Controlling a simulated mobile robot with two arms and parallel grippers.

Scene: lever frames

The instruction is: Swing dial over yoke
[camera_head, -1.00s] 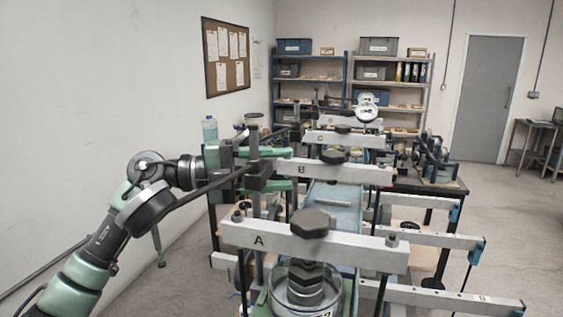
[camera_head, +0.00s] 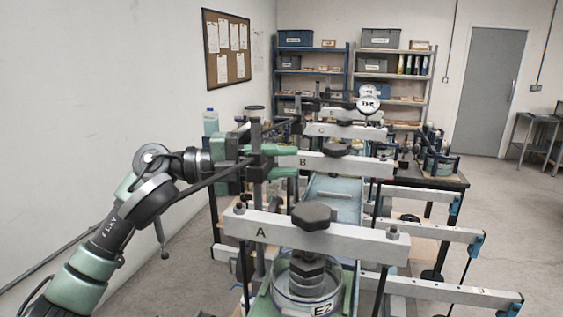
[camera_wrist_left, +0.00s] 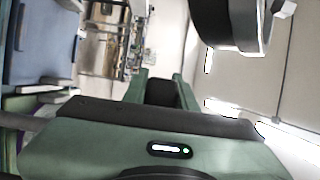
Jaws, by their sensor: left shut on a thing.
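A round white dial (camera_head: 368,105) with dark markings stands at the far end of the row, and a second dial face (camera_head: 369,90) shows behind it. Grey crossbeams lie one behind another: A (camera_head: 265,230), B (camera_head: 330,163) and C (camera_head: 340,131). Which part is the yoke is not labelled. My left gripper (camera_head: 285,161) has green fingers around a dark block (camera_head: 257,170) near the left end of beam B. A long dark rod (camera_head: 212,181) passes by this block. In the left wrist view, a dark piece (camera_wrist_left: 160,93) sits between the fingers. My right gripper is out of view.
Beam A has a large dark knob (camera_head: 313,215) above a glass-like vessel labelled E2 (camera_head: 300,300). Several grey arms with blue ends (camera_head: 476,245) stick out to the right. A bottle (camera_head: 210,122) stands behind my arm. Open floor lies to the right.

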